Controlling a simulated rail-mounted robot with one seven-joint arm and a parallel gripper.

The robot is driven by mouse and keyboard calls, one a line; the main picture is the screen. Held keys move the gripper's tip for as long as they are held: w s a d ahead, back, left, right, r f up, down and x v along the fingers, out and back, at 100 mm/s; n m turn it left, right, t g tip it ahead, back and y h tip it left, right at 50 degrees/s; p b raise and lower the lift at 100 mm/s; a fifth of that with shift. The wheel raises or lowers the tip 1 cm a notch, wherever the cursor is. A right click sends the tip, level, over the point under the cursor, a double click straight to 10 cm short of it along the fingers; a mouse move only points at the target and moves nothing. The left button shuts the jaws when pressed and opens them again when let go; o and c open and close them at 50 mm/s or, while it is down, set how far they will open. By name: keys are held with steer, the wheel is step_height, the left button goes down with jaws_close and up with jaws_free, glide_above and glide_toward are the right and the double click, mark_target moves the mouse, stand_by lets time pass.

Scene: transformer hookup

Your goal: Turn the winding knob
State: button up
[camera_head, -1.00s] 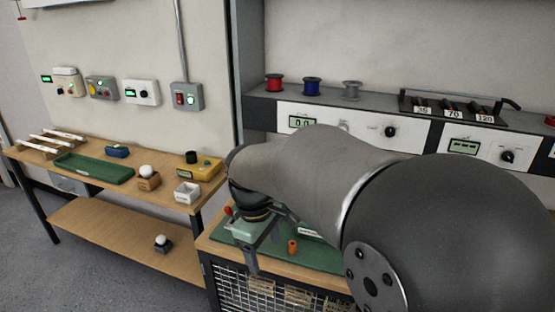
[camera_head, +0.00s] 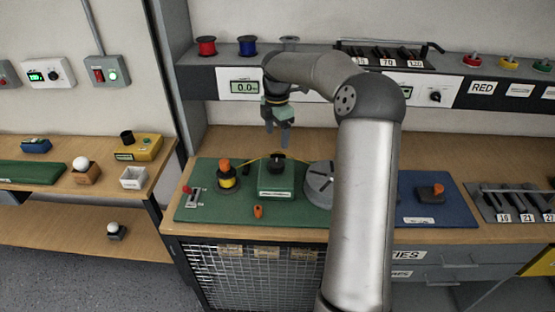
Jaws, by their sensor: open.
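A green box (camera_head: 275,181) with an unreadable front label sits on the green mat (camera_head: 195,209). A black knob (camera_head: 277,165) stands on top of the box. I take it as the winding knob, though no readable label confirms it. My gripper (camera_head: 278,134) points down, apart from the knob and just above it in the picture. Its fingers are open with nothing between them. A black-and-yellow spool with an orange top (camera_head: 226,177) stands left of the box. A thin yellow line runs from near the spool toward the knob.
A grey round disc (camera_head: 318,182) stands right of the box, partly behind my arm. A small orange piece (camera_head: 258,211) lies in front. A red-handled lever (camera_head: 192,192) is at the mat's left. A blue mat (camera_head: 437,212) lies right. The shelf panel display (camera_head: 244,87) is behind.

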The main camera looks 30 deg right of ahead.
mark_target(277, 162)
step_height(277, 162, down, 11)
steer(key=shift+f+p, duration=0.15)
steer(key=shift+p, duration=0.65)
steer(key=c, duration=1)
